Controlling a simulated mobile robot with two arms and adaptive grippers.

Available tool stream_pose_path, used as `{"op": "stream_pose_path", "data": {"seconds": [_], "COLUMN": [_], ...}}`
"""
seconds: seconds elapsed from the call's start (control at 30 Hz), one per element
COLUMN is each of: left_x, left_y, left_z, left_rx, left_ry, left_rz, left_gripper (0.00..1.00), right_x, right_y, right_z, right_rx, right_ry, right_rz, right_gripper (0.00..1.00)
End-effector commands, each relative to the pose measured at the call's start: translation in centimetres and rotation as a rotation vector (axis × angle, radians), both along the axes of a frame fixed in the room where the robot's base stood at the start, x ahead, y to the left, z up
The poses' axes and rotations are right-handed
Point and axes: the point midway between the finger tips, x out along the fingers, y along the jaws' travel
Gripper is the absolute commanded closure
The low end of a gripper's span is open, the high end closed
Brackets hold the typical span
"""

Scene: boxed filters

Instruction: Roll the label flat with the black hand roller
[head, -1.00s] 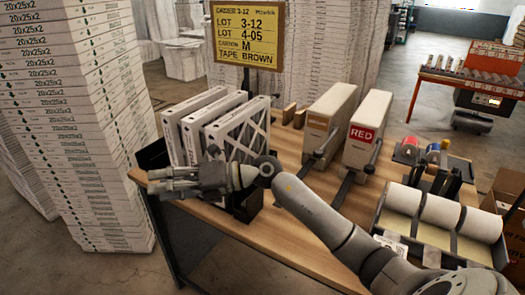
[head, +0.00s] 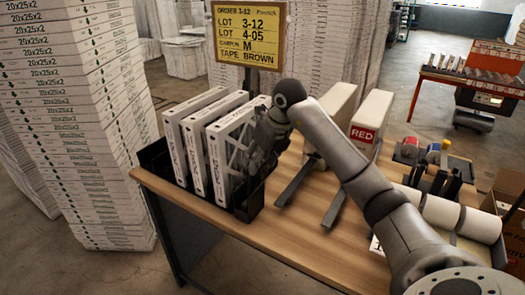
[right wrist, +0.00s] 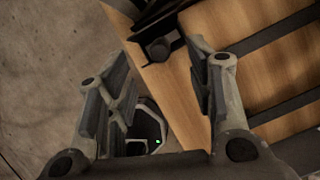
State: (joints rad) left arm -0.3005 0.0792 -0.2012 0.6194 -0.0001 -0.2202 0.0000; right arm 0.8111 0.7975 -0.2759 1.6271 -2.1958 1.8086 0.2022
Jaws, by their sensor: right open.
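My right gripper (head: 258,140) is beside the right-hand boxed filter (head: 232,150), with its fingers partly lost against the dark rack. In the right wrist view the gripper (right wrist: 160,62) is open, with nothing between its fingers. There, a short black cylinder (right wrist: 158,49) shows near the wooden table edge, beyond the fingers; I cannot tell whether it is the hand roller. A white printed sheet (head: 377,247), possibly the label, lies on the table, mostly hidden by my right arm. My left gripper is not in view.
Several white filters stand in a black rack (head: 247,198) on the wooden table (head: 225,225). Black rails (head: 336,207) lie in front of two upright cartons, one marked RED (head: 372,115). White rolls (head: 440,212) and coloured tapes are at right. The table's front middle is clear.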

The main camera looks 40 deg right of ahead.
Motion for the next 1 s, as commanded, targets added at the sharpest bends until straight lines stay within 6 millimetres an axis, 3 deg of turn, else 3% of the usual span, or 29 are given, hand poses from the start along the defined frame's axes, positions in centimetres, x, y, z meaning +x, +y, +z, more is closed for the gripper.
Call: {"op": "stream_pose_path", "data": {"seconds": [0.2,0.4,0.83,1.0], "left_x": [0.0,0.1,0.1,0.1], "left_y": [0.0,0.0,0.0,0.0], "left_z": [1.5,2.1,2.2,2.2], "left_rx": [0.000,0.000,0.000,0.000], "left_ry": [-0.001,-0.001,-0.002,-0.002], "left_rz": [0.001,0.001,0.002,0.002], "left_gripper": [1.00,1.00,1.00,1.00], "right_x": [1.5,2.5,2.9,2.9], "right_y": [0.5,0.6,0.7,0.7], "right_z": [-3.7,-6.0,-7.0,-7.0], "right_rx": [0.005,0.004,0.002,0.002], "right_ry": [0.003,0.000,-0.002,-0.002], "right_rz": [0.000,0.001,0.002,0.002], "right_gripper": [0.51,0.51,0.51,0.73]}}
